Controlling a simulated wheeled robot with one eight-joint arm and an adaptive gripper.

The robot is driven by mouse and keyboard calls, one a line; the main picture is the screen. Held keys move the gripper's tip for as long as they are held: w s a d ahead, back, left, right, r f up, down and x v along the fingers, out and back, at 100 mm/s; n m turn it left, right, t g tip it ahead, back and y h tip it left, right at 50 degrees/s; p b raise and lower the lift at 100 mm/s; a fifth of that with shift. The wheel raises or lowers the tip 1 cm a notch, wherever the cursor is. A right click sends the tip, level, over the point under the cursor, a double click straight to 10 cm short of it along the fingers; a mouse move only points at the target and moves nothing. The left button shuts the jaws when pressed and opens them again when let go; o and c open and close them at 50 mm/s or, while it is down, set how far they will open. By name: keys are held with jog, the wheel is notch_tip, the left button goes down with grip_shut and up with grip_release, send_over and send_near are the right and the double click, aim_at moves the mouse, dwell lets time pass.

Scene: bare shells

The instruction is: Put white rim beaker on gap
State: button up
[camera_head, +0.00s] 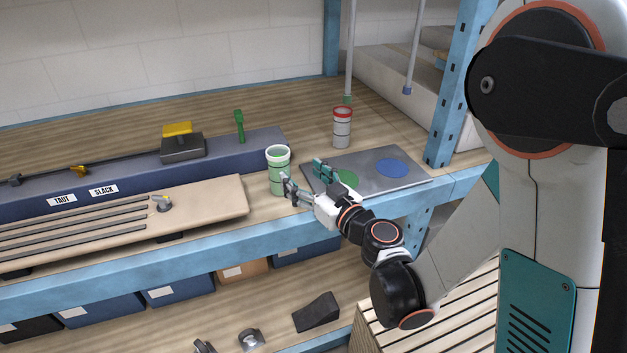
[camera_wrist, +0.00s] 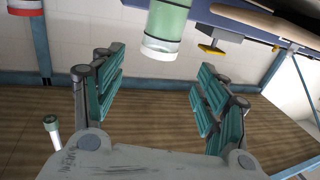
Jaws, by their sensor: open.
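The white rim beaker (camera_head: 278,178) is green with pale bands and stands upright on the shelf, left of the grey plate. In the wrist view the beaker (camera_wrist: 168,22) appears upside down at the top centre, beyond my fingertips. My gripper (camera_head: 303,177) is open and empty at the beaker's right. One finger overlaps the beaker's right edge in the head view; I cannot tell if it touches. In the wrist view the open jaws (camera_wrist: 158,68) have nothing between them. No place is marked as the gap; I cannot tell which spot it is.
A grey plate (camera_head: 328,187) carries a green disc (camera_head: 347,178) and a blue disc (camera_head: 392,168). A red-rimmed beaker (camera_head: 342,130) stands behind it. A tan board (camera_head: 225,196) and a long blue block (camera_head: 265,145) lie left. A blue post (camera_head: 455,95) rises right.

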jog(key=w+d+r+m+t+h, duration=0.2)
jog(key=d+r+m+t+h, duration=0.3)
jog(key=d+r, duration=0.5)
jog(key=s+d+m+g+h, duration=0.35)
jog(key=d+h, duration=0.45)
jog(key=d, duration=0.5)
jog(key=s+d+f+g, duration=0.1)
jog(key=s+f+g, duration=0.3)
jog(key=s, duration=0.7)
jog(key=s+f+g+y, duration=0.1)
jog(key=s+f+g, duration=0.2)
jog(key=s, duration=0.8)
jog(key=shift+s+d+f+n+g+y, duration=0.15)
jog(key=shift+d+f+n+g+y, duration=0.2)
jog(key=shift+g, duration=0.4)
